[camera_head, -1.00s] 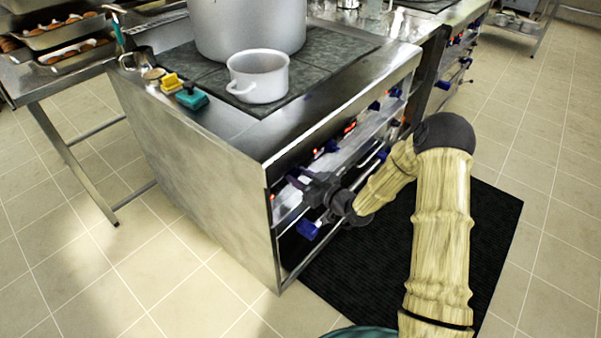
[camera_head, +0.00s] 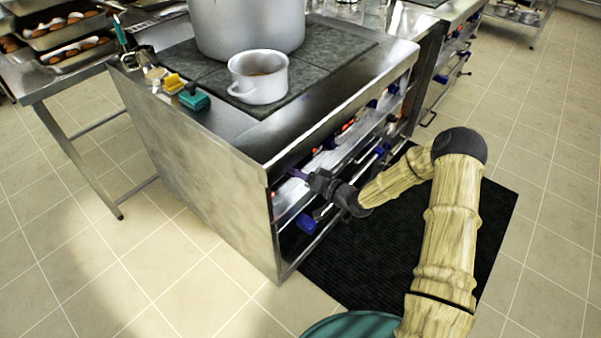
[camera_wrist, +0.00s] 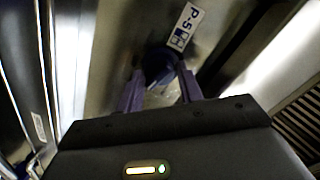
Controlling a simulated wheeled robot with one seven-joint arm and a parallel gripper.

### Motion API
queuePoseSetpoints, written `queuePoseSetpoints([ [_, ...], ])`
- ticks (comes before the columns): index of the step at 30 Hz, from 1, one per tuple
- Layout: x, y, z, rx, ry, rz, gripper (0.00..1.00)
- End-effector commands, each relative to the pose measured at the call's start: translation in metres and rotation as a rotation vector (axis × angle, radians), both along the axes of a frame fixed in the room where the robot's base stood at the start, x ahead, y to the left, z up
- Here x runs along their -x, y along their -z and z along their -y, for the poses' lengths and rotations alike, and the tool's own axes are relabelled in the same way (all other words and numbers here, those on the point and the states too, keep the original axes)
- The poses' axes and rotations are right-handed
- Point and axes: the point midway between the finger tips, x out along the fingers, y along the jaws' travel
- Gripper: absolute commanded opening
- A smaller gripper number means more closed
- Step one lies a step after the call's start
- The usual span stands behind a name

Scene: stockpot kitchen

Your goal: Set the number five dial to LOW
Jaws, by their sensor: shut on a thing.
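The number five dial (camera_wrist: 158,66) is a dark blue knob on the stove's steel front panel, beneath a white label reading P-5 (camera_wrist: 184,28) in the wrist view. My gripper (camera_wrist: 159,82) has its two purple fingers closed around the dial, one on each side. The dial's pointer and setting cannot be read. In the head view my gripper (camera_head: 300,176) reaches the upper row of the stove front near its left corner, and it hides the dial there.
The steel stove (camera_head: 200,175) carries a large stockpot (camera_head: 248,25) and a small pot (camera_head: 258,78). Other blue knobs and a lower blue knob (camera_head: 306,223) line its front. A horizontal rail runs close to my gripper. A black mat (camera_head: 400,240) lies on the floor.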

Motion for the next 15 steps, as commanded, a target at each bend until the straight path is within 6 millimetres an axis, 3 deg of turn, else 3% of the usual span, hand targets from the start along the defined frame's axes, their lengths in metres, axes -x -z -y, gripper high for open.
queuePoseSetpoints([
  [15, 0.0004, 0.0012, 0.0004, -0.026, 0.0, -0.038, 0.14],
])
